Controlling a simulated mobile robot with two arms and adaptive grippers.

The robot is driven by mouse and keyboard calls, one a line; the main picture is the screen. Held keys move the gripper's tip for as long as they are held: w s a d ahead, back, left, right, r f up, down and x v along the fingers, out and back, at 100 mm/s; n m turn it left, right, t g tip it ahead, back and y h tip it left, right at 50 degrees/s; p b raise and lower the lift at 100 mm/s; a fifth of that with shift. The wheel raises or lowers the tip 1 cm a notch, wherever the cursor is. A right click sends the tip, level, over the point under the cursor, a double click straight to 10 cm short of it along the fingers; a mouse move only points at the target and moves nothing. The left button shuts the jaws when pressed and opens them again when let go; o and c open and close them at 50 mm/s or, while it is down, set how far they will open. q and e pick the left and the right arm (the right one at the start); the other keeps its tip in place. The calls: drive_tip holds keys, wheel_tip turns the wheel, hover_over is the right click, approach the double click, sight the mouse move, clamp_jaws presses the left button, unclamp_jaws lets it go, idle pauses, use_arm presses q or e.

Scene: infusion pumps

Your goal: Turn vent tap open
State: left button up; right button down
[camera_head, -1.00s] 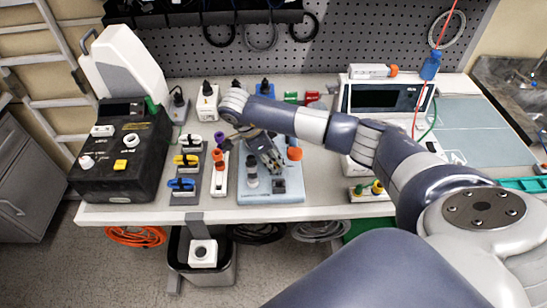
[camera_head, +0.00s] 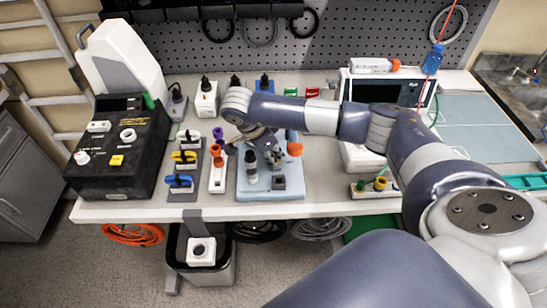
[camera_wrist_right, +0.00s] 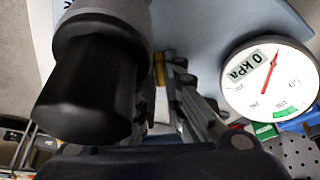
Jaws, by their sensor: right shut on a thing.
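My right gripper (camera_head: 273,155) is low over the pale blue base plate (camera_head: 270,194) on the bench. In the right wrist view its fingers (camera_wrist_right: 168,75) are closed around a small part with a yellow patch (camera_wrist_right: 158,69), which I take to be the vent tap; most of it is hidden. A grey cylinder with a dark top (camera_head: 251,165) stands on the plate beside the fingers and looms large in the wrist view (camera_wrist_right: 90,75). A round white gauge (camera_wrist_right: 268,85) reads 0 kPa. My left gripper is not in view.
Left of the plate are a strip with coloured clamps (camera_head: 185,181), a strip with orange and purple caps (camera_head: 217,178) and a black box (camera_head: 119,150). A white device with a screen (camera_head: 385,94) stands behind my right forearm. A bin (camera_head: 201,252) stands below the bench edge.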

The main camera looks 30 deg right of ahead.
drive_tip(key=n+t+b, duration=0.1)
drive_tip(key=n+b, duration=0.1)
drive_tip(key=n, duration=0.1)
drive_tip(key=shift+s+f, duration=0.1)
drive_tip(key=shift+n+b, duration=0.5)
drive_tip(key=shift+b, duration=0.05)
drive_tip(key=c, duration=1.7)
unclamp_jaws()
drive_tip(key=shift+r+t, duration=0.2)
drive_tip(key=shift+t, duration=0.1)
drive_tip(key=v, duration=1.2)
drive_tip(key=shift+d, duration=0.1)
